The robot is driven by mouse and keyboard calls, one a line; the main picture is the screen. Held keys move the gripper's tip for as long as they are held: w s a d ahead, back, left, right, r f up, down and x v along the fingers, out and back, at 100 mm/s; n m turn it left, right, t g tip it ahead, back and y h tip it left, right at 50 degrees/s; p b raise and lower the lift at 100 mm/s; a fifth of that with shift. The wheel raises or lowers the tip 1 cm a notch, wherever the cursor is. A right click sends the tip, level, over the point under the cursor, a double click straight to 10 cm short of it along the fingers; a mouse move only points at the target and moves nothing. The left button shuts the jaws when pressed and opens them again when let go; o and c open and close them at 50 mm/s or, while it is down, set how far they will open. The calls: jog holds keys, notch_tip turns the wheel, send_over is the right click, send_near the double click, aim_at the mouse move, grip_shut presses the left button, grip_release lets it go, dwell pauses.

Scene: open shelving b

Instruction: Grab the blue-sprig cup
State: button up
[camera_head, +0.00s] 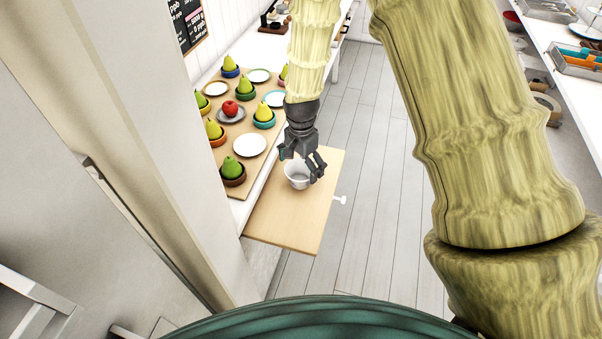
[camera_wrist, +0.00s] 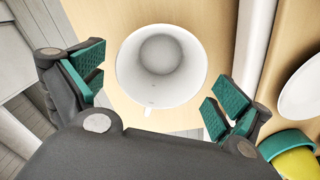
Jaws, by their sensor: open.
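A white cup (camera_head: 296,176) stands upright on a light wooden board (camera_head: 290,222) that juts out from the counter. In the wrist view the cup (camera_wrist: 161,65) shows from above with its empty inside; a small handle is at its lower rim. No blue sprig can be made out on it in either view. My gripper (camera_head: 304,166) is right above the cup. In the wrist view my gripper (camera_wrist: 158,95) is open, with one green-padded finger on each side of the cup, apart from its wall.
Left of the board, the counter holds a wooden tray with several pears in small bowls, a red apple (camera_head: 230,108) on a plate, and an empty white plate (camera_head: 249,145). A white knob (camera_head: 340,200) sticks out at the board's right edge. The floor to the right is clear.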

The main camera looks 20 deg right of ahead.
jog(key=shift+f, duration=0.7)
jog(key=c, duration=1.1)
jog(key=shift+r, duration=0.1)
